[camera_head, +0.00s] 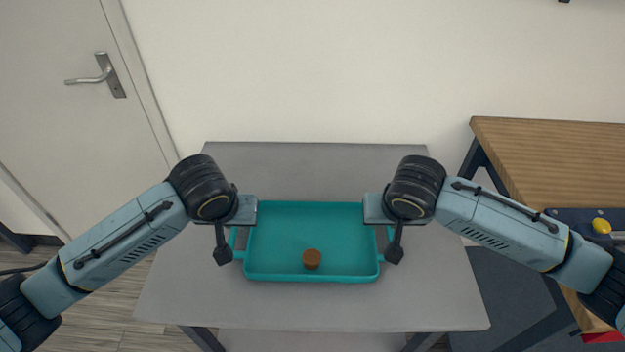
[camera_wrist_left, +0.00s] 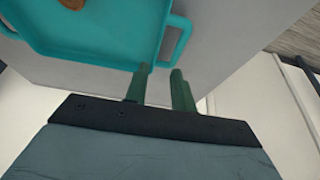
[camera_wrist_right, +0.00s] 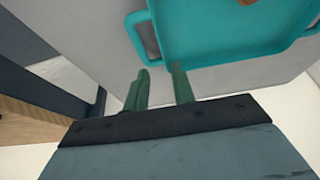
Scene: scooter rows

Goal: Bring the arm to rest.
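My left gripper shows in the left wrist view (camera_wrist_left: 160,88), its two green fingers apart with nothing seen held between them. Its tips are near a handle of the teal tray (camera_wrist_left: 105,47). My right gripper in the right wrist view (camera_wrist_right: 160,84) also has its fingers apart beside the other handle of the tray (camera_wrist_right: 205,60). In the head view the wrists hang over both ends of the tray (camera_head: 310,214) and hide the fingers. I cannot tell whether the fingers touch the handles.
A brown round piece (camera_head: 312,259) lies in the tray near its front wall. The tray sits on a grey table (camera_head: 310,307) that is otherwise bare. A wooden table (camera_head: 560,160) stands at the right, with a yellow-knobbed item (camera_head: 601,226). A door (camera_head: 70,120) is at the left.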

